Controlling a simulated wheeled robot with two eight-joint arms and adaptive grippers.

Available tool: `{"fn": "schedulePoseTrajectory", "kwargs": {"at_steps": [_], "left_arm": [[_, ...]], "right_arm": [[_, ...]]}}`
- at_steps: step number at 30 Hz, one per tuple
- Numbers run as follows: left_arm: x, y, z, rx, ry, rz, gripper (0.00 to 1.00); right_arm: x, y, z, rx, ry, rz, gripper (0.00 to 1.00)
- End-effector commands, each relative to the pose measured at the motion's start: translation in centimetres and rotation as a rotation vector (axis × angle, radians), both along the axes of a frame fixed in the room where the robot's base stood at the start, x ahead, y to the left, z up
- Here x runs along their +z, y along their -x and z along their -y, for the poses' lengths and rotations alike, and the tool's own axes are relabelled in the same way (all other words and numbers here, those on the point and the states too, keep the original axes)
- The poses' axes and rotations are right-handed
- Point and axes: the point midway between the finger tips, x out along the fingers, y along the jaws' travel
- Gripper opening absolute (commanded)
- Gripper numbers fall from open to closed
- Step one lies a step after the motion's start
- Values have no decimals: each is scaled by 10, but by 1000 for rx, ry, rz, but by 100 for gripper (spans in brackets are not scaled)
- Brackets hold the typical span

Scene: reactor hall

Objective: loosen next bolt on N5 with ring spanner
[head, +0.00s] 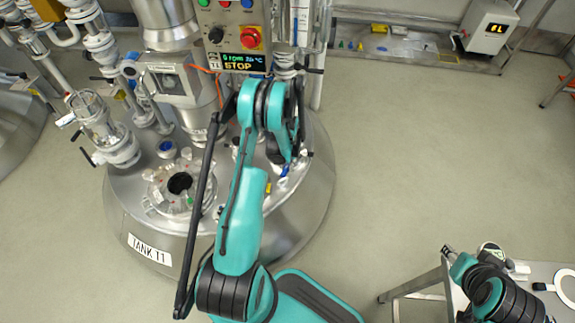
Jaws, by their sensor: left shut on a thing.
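My left gripper (284,164) points down over the right side of the tank lid, partly hidden by its own arm. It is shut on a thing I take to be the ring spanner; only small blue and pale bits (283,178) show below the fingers. Its ring end and any bolt under it are too small or hidden to tell. I cannot read an N5 label. A round flanged opening (180,184) with several clamps around it is on the lid to the left. My right arm is at the lower right; whether its gripper is open cannot be told.
Tank T1 (128,222) carries a control box (235,35) and display reading STOP (240,62) above my left arm. Glass and steel piping (105,130) crowds the left. A side table (543,272) stands lower right. The floor between is clear.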

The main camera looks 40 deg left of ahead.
Motion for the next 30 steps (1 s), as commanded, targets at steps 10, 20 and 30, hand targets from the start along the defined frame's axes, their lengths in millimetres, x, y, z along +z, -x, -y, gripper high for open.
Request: {"fn": "schedulePoseTrajectory", "kwargs": {"at_steps": [10,20,30], "left_arm": [[-27,-14,33,287,1,1,0],[-27,-53,74,779,0,1,0],[-26,-114,91,1324,1,1,0]], "right_arm": [[-12,0,0,0,0,0,40],[-12,0,0,0,0,0,40],[-12,0,0,0,0,0,40]]}}
